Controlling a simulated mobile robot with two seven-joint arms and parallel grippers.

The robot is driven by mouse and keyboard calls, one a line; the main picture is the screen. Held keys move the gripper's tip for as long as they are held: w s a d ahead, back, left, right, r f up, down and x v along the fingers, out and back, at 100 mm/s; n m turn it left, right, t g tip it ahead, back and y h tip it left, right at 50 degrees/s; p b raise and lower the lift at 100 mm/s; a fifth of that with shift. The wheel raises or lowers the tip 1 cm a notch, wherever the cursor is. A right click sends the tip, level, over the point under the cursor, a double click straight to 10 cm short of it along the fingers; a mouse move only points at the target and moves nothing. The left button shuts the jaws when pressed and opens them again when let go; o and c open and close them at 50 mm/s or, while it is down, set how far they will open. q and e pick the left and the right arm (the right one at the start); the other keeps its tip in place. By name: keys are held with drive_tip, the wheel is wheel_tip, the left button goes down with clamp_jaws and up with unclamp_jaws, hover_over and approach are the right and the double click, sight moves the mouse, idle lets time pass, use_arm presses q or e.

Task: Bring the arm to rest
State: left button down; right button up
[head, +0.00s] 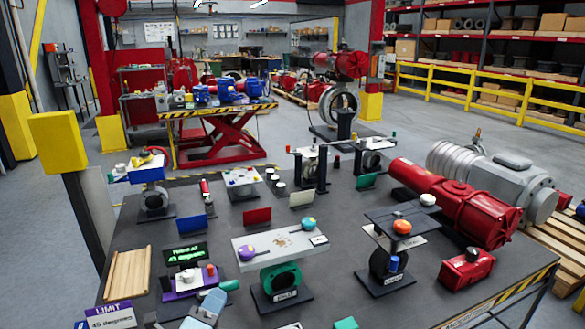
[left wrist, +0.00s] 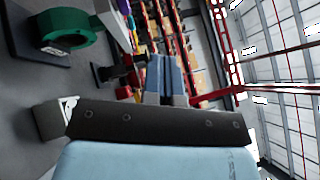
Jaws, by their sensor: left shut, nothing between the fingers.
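My left gripper (head: 212,298) shows at the bottom of the head view, low over the near part of the dark table (head: 240,312). In the left wrist view its two light-blue fingers (left wrist: 165,78) lie side by side, shut with nothing between them. It is apart from the green valve (head: 281,280) on its stand, which is to its right in the head view and at upper left in the left wrist view (left wrist: 68,28). My right gripper is not in view.
A wooden slatted tray (head: 128,275) lies at the left. A black valve stand (head: 382,265) and red actuators (head: 470,210) are at right. Bare tabletop shows between the stands.

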use_arm(q)
drive_tip(key=s+a+f+n+g+y, duration=0.4)
drive_tip(key=s+a+n+y, duration=0.15)
drive_tip(key=n, duration=0.45)
drive_tip(key=s+a+f+n+g+y, duration=0.45)
drive_tip(key=s+a+n, duration=0.25)
drive_tip(key=n, duration=0.2)
drive_tip(key=s+d+f+n+g+h, duration=0.15)
drive_tip(key=s+g, duration=0.25)
drive_tip(key=s, duration=0.5)
drive_tip(key=s+d+f+n+g+h, duration=0.1)
drive_tip(key=s+f+n+g+h, duration=0.2)
drive_tip(key=s, duration=0.5)
drive_tip(key=w+d+f+t+h, duration=0.1)
drive_tip(key=w+d+f+t, duration=0.2)
drive_tip(key=f, duration=0.3)
drive_tip(key=w+d+f+m+t+h, duration=0.1)
drive_tip(key=w+d+f+t, duration=0.1)
drive_tip(key=f, duration=0.4)
drive_tip(key=shift+w+d+f+t, duration=0.4)
drive_tip(key=shift+d+t, duration=0.15)
drive_tip(key=shift+t, duration=0.2)
drive_tip(key=shift+r, duration=0.1)
